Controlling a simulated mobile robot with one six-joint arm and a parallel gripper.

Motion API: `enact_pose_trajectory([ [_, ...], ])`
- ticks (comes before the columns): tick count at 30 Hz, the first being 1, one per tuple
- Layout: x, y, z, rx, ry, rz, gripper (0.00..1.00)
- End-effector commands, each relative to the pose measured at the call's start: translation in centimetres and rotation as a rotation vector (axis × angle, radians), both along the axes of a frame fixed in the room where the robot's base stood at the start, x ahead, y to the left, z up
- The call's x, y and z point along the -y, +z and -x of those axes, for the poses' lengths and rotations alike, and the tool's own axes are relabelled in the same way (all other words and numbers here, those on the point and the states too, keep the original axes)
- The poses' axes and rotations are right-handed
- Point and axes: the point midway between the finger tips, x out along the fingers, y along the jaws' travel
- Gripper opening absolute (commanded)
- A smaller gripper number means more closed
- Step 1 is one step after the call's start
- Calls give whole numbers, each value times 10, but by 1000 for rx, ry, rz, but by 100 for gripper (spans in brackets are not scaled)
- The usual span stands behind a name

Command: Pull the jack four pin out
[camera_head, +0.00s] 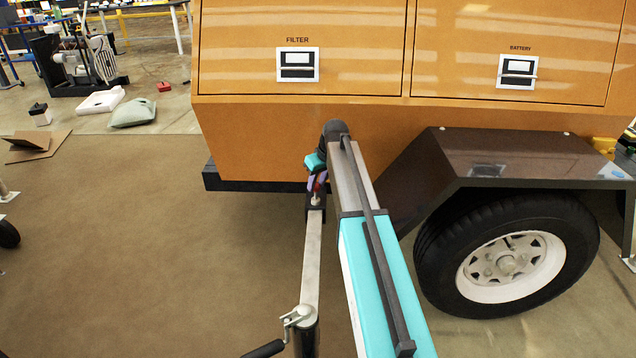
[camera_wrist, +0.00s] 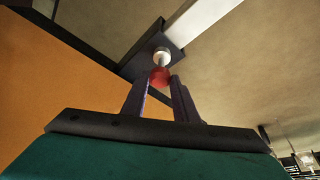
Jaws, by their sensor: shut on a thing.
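The jack four pin (camera_wrist: 159,76) shows in the wrist view as a red knob in front of a pale round part on a dark bracket (camera_wrist: 172,42). My gripper (camera_wrist: 161,82) is shut on the red knob, with one finger on each side. In the head view, my gripper (camera_head: 318,184) is at the trailer's lower edge, where the pale jack arm (camera_head: 312,250) meets the dark bracket. The pin is mostly hidden there. From the wrist view I cannot tell how deep the pin sits.
The orange trailer body (camera_head: 300,135) rises just behind my gripper. A black tyre (camera_head: 435,255) and a dark fender (camera_head: 500,155) are to the right. The jack's crank handle (camera_head: 265,349) is near the bottom. Floor to the left is open.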

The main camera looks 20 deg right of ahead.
Motion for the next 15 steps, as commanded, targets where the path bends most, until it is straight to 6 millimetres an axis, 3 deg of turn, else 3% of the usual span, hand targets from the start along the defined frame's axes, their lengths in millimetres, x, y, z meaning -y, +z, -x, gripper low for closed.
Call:
enact_pose_trajectory([
  [4, -1, 13, 0, 0, 1, -2, 0],
  [15, -1, 16, 0, 2, 1, -2, 0],
])
